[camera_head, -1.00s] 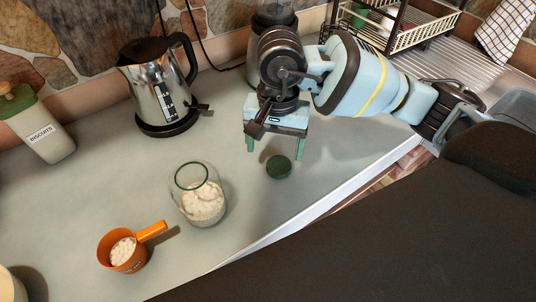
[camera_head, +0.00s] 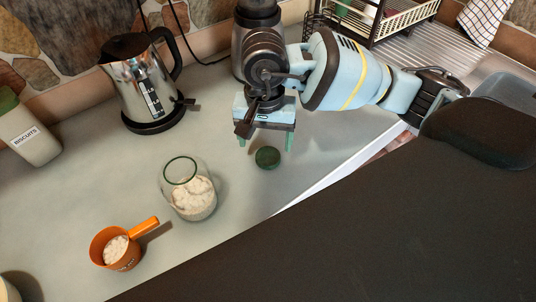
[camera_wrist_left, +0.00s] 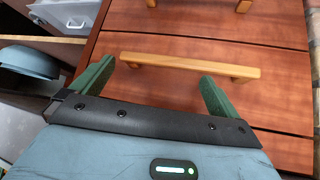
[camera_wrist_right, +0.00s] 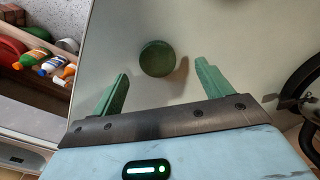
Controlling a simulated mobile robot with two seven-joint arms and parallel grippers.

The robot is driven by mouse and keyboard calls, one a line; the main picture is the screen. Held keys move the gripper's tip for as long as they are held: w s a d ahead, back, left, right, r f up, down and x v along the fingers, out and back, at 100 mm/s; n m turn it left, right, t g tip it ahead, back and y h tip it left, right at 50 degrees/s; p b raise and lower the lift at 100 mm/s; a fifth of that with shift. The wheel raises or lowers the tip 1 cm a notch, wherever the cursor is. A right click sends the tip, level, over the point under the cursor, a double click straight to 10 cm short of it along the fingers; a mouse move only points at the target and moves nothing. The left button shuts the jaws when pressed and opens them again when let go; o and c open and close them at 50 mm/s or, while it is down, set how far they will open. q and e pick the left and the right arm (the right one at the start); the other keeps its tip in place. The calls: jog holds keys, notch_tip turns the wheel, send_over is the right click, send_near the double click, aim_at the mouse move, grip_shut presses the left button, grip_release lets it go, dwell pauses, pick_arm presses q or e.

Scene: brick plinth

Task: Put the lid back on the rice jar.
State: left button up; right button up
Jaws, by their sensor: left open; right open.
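The rice jar (camera_head: 192,200) is clear glass with a green rim and white rice inside, and stands open on the counter. The round dark green lid (camera_head: 267,157) lies flat on the counter to the right of the jar. My right gripper (camera_head: 266,146) is open and empty, above the counter close to the lid. In the right wrist view the lid (camera_wrist_right: 157,58) lies beyond the open fingers (camera_wrist_right: 163,86), roughly midway between them. My left gripper (camera_wrist_left: 154,80) shows only in its wrist view, open and empty before wooden drawer fronts.
An orange scoop (camera_head: 115,250) with rice stands left of the jar. A kettle (camera_head: 147,88), a biscuit jar (camera_head: 34,136) and a blender (camera_head: 250,40) stand towards the wall. A dish rack (camera_head: 400,22) is at the back right. The counter between jar and kettle is clear.

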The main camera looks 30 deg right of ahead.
aim_at(268, 156)
jog(key=shift+f, duration=0.15)
jog(key=shift+d+f+p, duration=0.2)
jog(key=shift+f, duration=1.05)
jog(key=shift+d+f+p, duration=0.15)
jog(key=shift+d+f, duration=0.05)
jog(key=shift+f, duration=1)
jog(key=shift+c, duration=0.2)
jog(key=c, duration=1)
